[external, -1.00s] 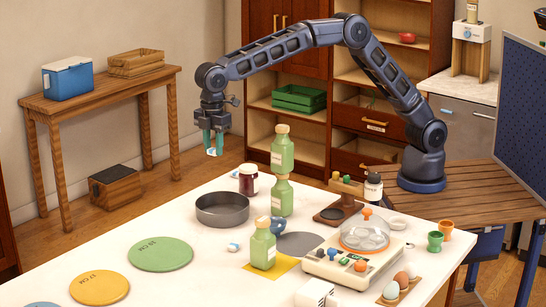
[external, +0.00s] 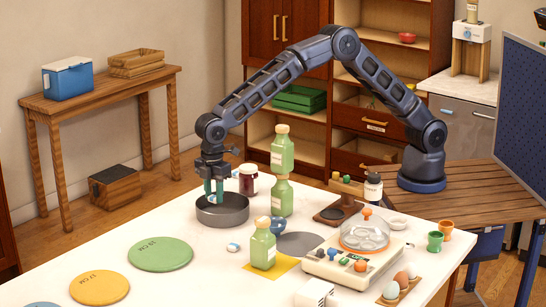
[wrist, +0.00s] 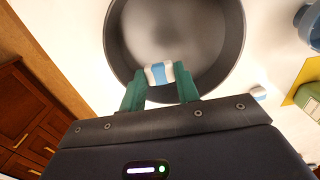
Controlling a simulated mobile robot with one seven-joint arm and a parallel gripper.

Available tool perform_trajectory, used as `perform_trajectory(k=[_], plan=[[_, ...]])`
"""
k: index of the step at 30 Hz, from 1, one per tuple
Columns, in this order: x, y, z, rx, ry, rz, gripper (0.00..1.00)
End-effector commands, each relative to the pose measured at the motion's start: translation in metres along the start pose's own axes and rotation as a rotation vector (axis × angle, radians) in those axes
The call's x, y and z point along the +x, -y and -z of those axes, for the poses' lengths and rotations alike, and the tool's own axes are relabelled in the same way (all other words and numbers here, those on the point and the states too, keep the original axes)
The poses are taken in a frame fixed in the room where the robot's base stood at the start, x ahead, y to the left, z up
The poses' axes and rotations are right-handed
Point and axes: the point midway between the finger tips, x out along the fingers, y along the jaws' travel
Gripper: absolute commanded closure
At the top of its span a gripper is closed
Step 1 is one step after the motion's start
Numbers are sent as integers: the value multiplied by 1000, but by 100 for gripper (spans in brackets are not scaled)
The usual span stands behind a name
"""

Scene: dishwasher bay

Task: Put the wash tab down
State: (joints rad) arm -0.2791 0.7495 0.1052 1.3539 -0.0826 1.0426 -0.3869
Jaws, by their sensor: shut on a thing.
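The wash tab (wrist: 159,73) is a small white block with a blue band, held between the green fingers of my gripper (wrist: 160,84) in the wrist view. In the external view my gripper (external: 215,196) points down at the round grey pan (external: 222,216), with the fingertips at or just inside its rim. In the wrist view the tab shows over the inside of the pan (wrist: 236,50), near the wall closest to my gripper. I cannot tell whether the tab touches the pan floor.
A second white and blue tab (external: 234,247) lies on the white table near the pan. A dark red jar (external: 248,180) and stacked green bottles (external: 282,150) stand close on the right. Green and yellow round mats (external: 160,254) lie at the front left.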

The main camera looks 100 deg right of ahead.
Motion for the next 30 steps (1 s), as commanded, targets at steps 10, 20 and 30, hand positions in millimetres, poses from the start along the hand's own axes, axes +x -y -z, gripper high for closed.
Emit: perform_trajectory(k=[10,20,30], plan=[[38,1,0,0,2,1,90],[43,0,0,0,0,0,90],[45,0,0,0,0,0,47]])
